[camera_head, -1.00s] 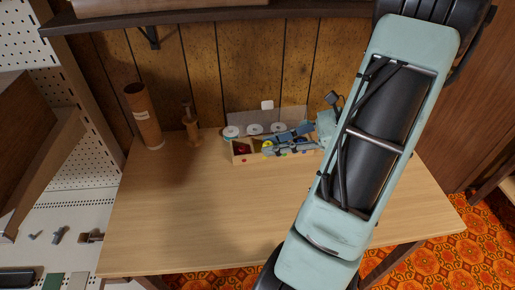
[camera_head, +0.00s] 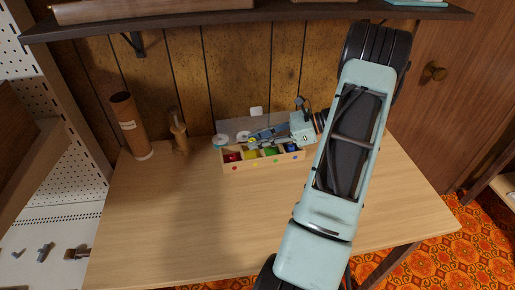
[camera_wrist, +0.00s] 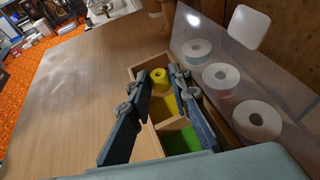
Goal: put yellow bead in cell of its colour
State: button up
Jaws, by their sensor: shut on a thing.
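A wooden box (camera_head: 264,162) with coloured cells stands at the back of the table. In the head view its cells run red (camera_head: 232,156), yellow (camera_head: 251,154), green (camera_head: 270,151) and blue (camera_head: 290,147) from left to right. My gripper (camera_head: 251,137) is over the box at its left half. In the wrist view my gripper (camera_wrist: 162,82) is shut on the yellow bead (camera_wrist: 159,77), a small cylinder between the fingertips. The yellow cell (camera_wrist: 168,104) shows just below the bead, and the green cell (camera_wrist: 182,140) nearer. The bead's height over the cell is unclear.
White spools (camera_wrist: 221,76) stand in a row behind the box, close to my fingers. A brown tube (camera_head: 130,125) and a wooden stand (camera_head: 178,131) are left of the box. The front of the table (camera_head: 190,220) is clear. A dark shelf (camera_head: 200,22) hangs above.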

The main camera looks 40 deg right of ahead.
notch_tip(320, 180, down, 4)
jog(key=shift+w+d+r, duration=0.1)
jog(key=shift+w+r, duration=0.05)
jog(key=shift+r, duration=0.1)
jog(key=shift+f+b, duration=0.5)
jog(key=shift+f, duration=0.1)
jog(key=o, duration=0.4)
jog(key=shift+s+f, duration=0.1)
jog(key=shift+s, duration=0.1)
jog(key=shift+o, duration=0.2)
jog(key=v, duration=0.4)
jog(key=r+p+v, duration=0.1)
jog(key=v, duration=0.7)
jog(key=shift+w+r, duration=0.15)
jog(key=shift+r, duration=0.15)
